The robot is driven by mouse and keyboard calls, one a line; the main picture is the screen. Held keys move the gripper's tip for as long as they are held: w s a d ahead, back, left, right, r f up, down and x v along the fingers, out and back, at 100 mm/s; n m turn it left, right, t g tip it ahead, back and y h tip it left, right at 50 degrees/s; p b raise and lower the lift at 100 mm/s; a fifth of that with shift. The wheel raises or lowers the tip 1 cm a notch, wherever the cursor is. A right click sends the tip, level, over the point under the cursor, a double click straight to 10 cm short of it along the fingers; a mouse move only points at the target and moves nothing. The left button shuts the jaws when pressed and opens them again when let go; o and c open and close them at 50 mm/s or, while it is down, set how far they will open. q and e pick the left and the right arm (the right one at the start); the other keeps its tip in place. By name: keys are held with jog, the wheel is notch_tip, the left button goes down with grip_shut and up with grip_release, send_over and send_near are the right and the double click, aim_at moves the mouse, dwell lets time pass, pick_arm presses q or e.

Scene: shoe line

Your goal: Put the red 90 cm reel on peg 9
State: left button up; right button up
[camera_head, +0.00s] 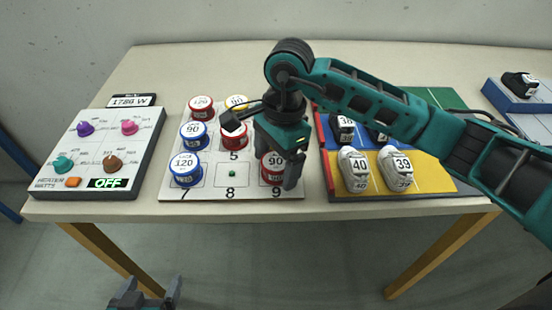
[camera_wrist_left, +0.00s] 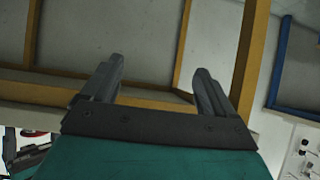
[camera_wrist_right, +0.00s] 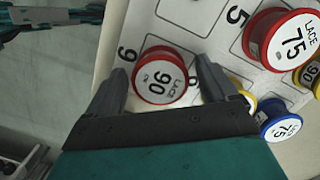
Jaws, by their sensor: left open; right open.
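The red 90 cm reel (camera_head: 272,171) stands upright in the front right cell of the peg board (camera_head: 208,192), with the printed 9 in front of it. Its peg is hidden under the reel. My right gripper (camera_head: 284,165) is over this reel, open. In the right wrist view the red reel (camera_wrist_right: 160,78) shows its white 90 top between the two spread fingers, with gaps beside it. My left gripper (camera_head: 143,298) is low in front of the table, open and empty; its fingers also show in the left wrist view (camera_wrist_left: 155,90).
Cell 8 is empty. A heater panel (camera_head: 92,150) is left; shoes on a coloured mat (camera_head: 430,183) are right.

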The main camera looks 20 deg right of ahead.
jog(key=shift+r+p, duration=0.3)
jog(key=shift+r, duration=0.05)
pick_arm(q)
jog(key=shift+s+a+r+p, duration=0.2)
jog(key=shift+a+r+p, duration=0.05)
jog(key=shift+a+p, duration=0.2)
pick_arm(e)
notch_tip(320, 180, up, 12)
jog(key=d, duration=0.1)
jog(key=shift+w+d+r, duration=0.15)
jog(key=shift+w+d, duration=0.05)
pick_arm(q)
jog(key=shift+s, duration=0.1)
